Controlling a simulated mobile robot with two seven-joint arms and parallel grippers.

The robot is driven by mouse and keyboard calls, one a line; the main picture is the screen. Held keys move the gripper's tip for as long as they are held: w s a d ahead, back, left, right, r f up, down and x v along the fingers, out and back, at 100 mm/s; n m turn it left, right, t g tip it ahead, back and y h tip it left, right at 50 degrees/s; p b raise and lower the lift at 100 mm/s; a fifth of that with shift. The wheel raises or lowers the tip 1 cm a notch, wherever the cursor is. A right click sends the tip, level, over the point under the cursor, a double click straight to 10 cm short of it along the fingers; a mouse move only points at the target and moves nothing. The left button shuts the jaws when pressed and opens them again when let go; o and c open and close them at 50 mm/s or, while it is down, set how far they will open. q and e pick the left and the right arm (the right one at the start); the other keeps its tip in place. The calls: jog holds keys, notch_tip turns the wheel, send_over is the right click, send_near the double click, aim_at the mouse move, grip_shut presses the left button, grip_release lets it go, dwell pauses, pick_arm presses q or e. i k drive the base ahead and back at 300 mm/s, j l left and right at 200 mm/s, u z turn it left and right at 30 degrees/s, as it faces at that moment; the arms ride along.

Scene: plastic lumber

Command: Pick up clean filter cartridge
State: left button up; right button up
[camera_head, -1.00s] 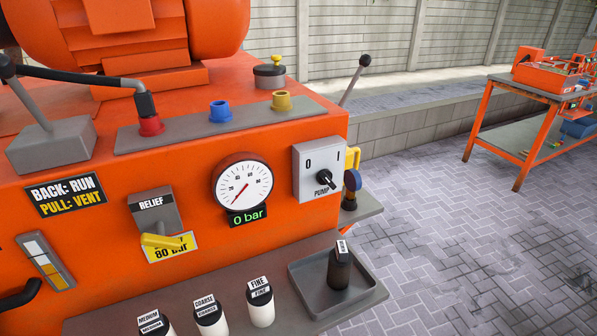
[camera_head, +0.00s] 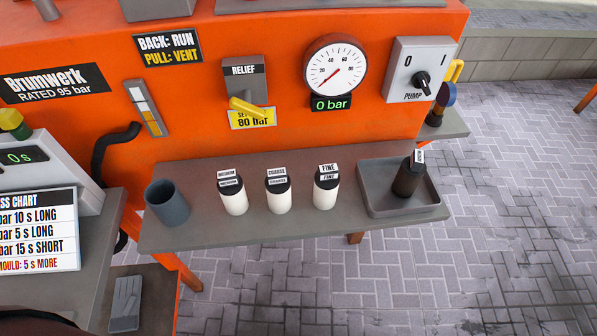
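Three white filter cartridges with black caps stand upright in a row on the grey shelf of the orange machine: the medium cartridge (camera_head: 233,197), the coarse cartridge (camera_head: 278,197) and the fine cartridge (camera_head: 326,193). A dark brown cartridge (camera_head: 407,181) stands in the grey tray (camera_head: 395,207) at the shelf's right end; its small label is too small to read. Neither of my grippers shows in the head view.
An empty-looking dark grey cup (camera_head: 167,203) stands at the left of the shelf (camera_head: 290,228). The gauge (camera_head: 335,75) reads 0 bar, with the relief lever (camera_head: 247,108) and pump switch (camera_head: 421,83) beside it. A chart (camera_head: 38,230) stands at left. Paved floor lies right.

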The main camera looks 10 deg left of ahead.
aim_at(230, 185)
jog(key=u, duration=1)
